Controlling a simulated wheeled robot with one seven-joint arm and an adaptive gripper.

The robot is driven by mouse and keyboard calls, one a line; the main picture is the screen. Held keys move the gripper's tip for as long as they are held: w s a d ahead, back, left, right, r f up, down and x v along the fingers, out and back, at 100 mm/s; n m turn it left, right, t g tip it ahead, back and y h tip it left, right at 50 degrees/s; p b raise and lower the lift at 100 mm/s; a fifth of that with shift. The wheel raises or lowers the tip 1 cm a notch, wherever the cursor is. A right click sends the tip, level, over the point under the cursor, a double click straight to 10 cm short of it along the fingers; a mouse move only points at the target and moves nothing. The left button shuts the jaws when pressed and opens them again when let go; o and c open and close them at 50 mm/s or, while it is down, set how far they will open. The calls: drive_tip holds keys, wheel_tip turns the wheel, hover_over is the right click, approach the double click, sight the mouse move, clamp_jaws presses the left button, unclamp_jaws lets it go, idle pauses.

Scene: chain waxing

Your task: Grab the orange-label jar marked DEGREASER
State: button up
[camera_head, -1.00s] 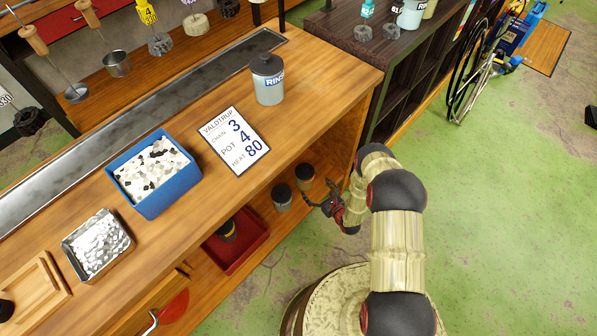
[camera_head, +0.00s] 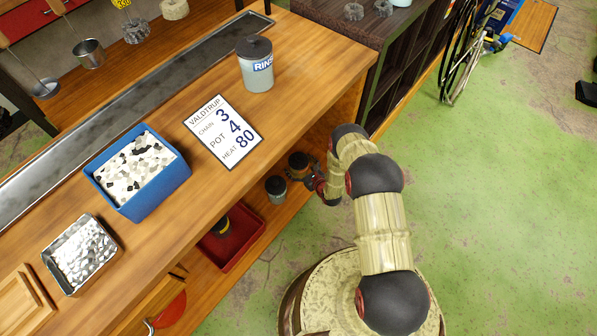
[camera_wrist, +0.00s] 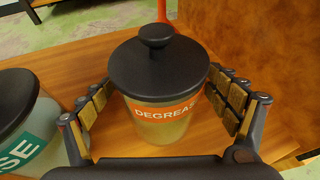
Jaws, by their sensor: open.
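The degreaser jar (camera_wrist: 160,117) has a black knobbed lid and an orange label reading "DEGREAS", its end out of sight. It stands upright on the wooden lower shelf under the bench. In the head view the degreaser jar (camera_head: 298,160) is partly covered by my gripper (camera_head: 312,181). In the wrist view my gripper (camera_wrist: 161,108) is open, with one finger on each side of the jar. I cannot tell whether the pads touch it. A second jar (camera_wrist: 22,125) with a teal label ending in "SE" stands close on the left; it also shows in the head view (camera_head: 276,190).
A wooden side panel (camera_wrist: 255,40) rises behind the jar on the right. A red tray (camera_head: 233,240) sits further left on the shelf.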

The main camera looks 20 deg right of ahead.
drive_tip(key=c, duration=0.3)
drive_tip(key=shift+r, duration=0.1)
drive_tip(key=c, duration=1.4)
